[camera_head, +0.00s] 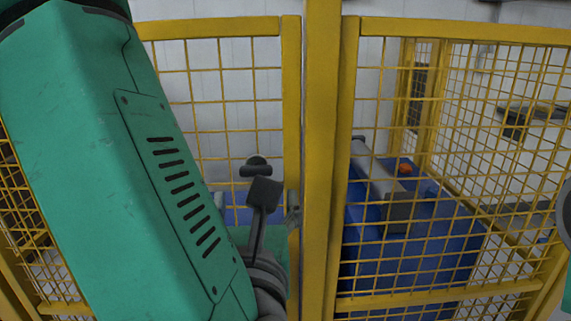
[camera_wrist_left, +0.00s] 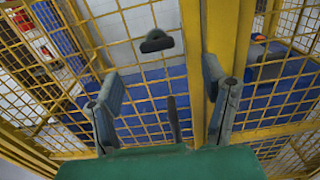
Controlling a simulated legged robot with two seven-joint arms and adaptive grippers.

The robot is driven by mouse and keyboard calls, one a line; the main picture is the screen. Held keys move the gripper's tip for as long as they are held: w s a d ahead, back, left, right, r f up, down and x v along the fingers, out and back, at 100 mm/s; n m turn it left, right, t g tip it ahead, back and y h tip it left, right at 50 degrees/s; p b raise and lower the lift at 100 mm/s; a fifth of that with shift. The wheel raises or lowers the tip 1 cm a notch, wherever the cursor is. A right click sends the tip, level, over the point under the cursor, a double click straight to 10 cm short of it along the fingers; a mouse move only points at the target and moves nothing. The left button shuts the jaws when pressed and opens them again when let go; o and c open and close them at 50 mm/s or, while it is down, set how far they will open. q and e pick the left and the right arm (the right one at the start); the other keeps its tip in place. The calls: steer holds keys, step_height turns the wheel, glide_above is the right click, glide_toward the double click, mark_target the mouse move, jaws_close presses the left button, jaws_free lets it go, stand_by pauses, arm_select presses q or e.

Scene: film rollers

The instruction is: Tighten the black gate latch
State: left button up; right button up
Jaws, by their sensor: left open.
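The black gate latch (camera_head: 256,170) shows in the head view as a small dark bar with a rounded top, in front of the left mesh panel. In the left wrist view the black latch (camera_wrist_left: 156,41) is ahead of the fingertips, apart from both. My right gripper is not in view.
A yellow mesh fence (camera_head: 224,27) stands close in front, with a thick yellow post (camera_head: 322,150) just right of the latch. Behind the right panel is a blue machine (camera_head: 415,245) with a grey roller (camera_head: 378,172) and a small orange part (camera_head: 406,169).

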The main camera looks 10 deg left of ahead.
mark_target(259, 172)
arm_select(q)
steer(key=w+a, duration=0.1)
steer(key=w, duration=0.1)
steer(key=w+a, duration=0.1)
steer(key=w, duration=0.1)
steer(key=w+a+p, duration=0.1)
steer(key=w+a, duration=0.1)
steer(key=w, duration=0.1)
steer(key=shift+a, duration=0.1)
steer(key=shift+w+d+r, duration=0.1)
steer(key=shift+w+d, duration=1.05)
steer(key=shift+w, duration=0.1)
steer(key=shift+w+d, duration=0.1)
steer(key=shift+w, duration=0.1)
steer(key=shift+a, duration=1.3)
steer(key=c, duration=0.7)
steer(key=shift+f, duration=0.2)
steer(key=c, duration=0.5)
steer(key=shift+d+r, duration=0.15)
steer(key=shift+d, duration=0.6)
steer(key=shift+a, duration=0.35)
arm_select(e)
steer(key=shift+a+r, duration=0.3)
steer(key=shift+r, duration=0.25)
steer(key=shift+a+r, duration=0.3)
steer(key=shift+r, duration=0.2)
